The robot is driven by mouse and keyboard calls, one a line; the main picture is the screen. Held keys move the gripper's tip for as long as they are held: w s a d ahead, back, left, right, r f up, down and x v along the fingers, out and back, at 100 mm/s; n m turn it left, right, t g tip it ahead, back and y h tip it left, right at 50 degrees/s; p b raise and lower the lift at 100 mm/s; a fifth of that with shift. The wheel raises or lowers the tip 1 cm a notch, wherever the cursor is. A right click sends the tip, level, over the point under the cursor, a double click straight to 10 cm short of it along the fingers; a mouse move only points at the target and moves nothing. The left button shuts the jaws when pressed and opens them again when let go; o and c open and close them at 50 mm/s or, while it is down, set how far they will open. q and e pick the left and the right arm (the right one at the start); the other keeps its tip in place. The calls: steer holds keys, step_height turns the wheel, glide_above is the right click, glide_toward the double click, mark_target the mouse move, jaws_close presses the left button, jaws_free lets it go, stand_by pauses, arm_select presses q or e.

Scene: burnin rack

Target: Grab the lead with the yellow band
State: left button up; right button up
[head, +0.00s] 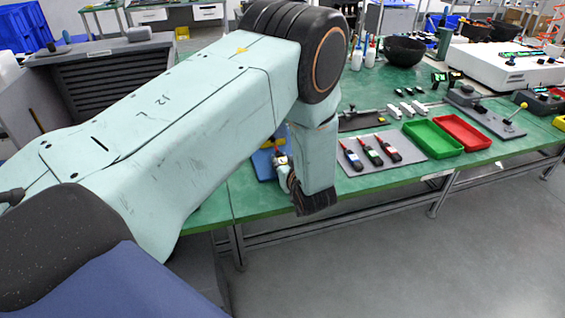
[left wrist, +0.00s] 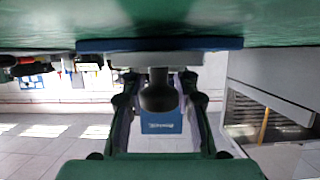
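My left gripper (head: 284,172) is at the table's near edge, beside a blue stand (head: 264,163) partly hidden by my arm. In the left wrist view, my left gripper's (left wrist: 160,104) two fingers are apart. A dark rounded knob (left wrist: 160,94) on a pale block (left wrist: 150,58) with a blue base (left wrist: 105,45) shows between them, with gaps at both sides. I cannot tell whether it is part of a lead. No lead with a yellow band can be made out. My right gripper is not in view.
Black bowls (head: 404,50), bottles and a white instrument (head: 500,68) stand farther back. The floor in front is clear.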

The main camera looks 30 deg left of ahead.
arm_select(q)
steer(key=shift+s+d+r, duration=0.1)
steer(key=shift+c, duration=1.3)
jaws_close()
